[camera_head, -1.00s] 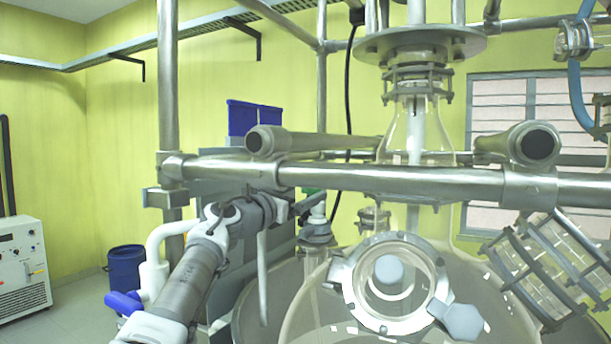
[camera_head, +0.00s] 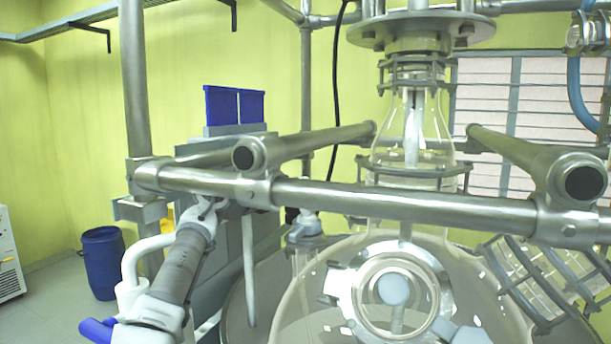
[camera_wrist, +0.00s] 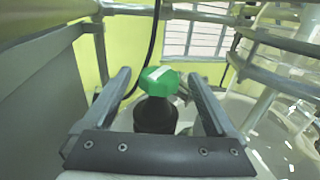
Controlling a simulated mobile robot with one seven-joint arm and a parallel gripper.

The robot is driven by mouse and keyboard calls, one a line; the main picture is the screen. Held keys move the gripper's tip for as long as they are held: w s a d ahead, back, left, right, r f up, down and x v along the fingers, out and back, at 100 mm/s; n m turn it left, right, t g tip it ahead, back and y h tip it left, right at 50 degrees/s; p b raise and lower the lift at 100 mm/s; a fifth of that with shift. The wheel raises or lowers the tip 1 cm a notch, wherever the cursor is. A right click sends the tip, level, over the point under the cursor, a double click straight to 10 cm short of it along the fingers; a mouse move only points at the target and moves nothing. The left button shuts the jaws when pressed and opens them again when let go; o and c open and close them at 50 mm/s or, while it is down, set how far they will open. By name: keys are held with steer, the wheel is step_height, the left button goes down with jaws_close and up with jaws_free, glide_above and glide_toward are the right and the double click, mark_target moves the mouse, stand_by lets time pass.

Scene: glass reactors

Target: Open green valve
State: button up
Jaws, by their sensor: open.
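The green valve (camera_wrist: 159,81) shows in the wrist view as a green faceted knob on a dark, round body. My gripper (camera_wrist: 158,78) is open, with one finger on each side of the knob. A gap shows between each finger and the knob, and nothing is held. In the head view, the green knob is hidden behind the horizontal metal bar. A pale fitting (camera_head: 305,226) shows just below that bar. My arm reaches up from the lower left to the bar, and my fingers cannot be made out there.
A horizontal metal bar (camera_head: 400,205) crosses in front of the round glass reactor (camera_head: 330,280). A metal post (camera_head: 135,90) stands at the left. A blue barrel (camera_head: 103,262) is on the floor. A black cable (camera_wrist: 154,40) hangs behind the valve.

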steer(key=p+x, duration=0.1)
steer(key=x, duration=0.4)
steer(key=shift+w+p, duration=0.15)
steer(key=shift+p, duration=0.15)
steer(key=c, duration=1.4)
